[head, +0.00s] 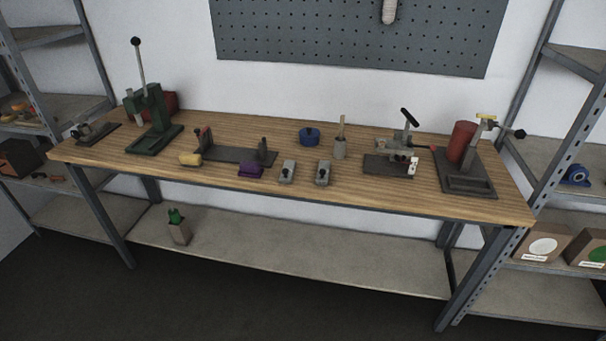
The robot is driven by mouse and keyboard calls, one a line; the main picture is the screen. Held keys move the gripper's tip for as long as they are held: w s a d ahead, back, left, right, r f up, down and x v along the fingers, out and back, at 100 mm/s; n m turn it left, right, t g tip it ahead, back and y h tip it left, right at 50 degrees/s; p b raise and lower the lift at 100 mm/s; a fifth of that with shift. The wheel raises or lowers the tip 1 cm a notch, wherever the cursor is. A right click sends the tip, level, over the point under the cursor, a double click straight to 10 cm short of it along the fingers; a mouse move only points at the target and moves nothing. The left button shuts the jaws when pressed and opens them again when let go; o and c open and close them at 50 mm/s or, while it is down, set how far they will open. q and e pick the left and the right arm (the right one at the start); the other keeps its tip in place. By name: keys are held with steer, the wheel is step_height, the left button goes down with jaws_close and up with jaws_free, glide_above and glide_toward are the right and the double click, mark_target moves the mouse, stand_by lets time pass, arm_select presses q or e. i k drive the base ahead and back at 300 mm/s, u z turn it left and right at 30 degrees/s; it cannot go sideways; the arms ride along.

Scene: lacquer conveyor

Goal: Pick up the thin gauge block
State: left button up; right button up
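Two small grey blocks with black knobs stand side by side near the front edge of the wooden workbench (400,197): the left grey block (287,179) and the right grey block (322,181). They look like gauge blocks, but I cannot tell from here which is the thin one. There is a narrow gap of bare wood between them. Neither of my grippers is in view.
A clamp fixture (385,165) stands to the right. The bench front edge is close.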

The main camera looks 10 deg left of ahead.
mark_target(289, 165)
steer(key=z, duration=0.35)
steer(key=k, duration=0.2)
steer(key=u, duration=1.25)
steer(key=i, duration=1.2)
steer(key=z, duration=0.9)
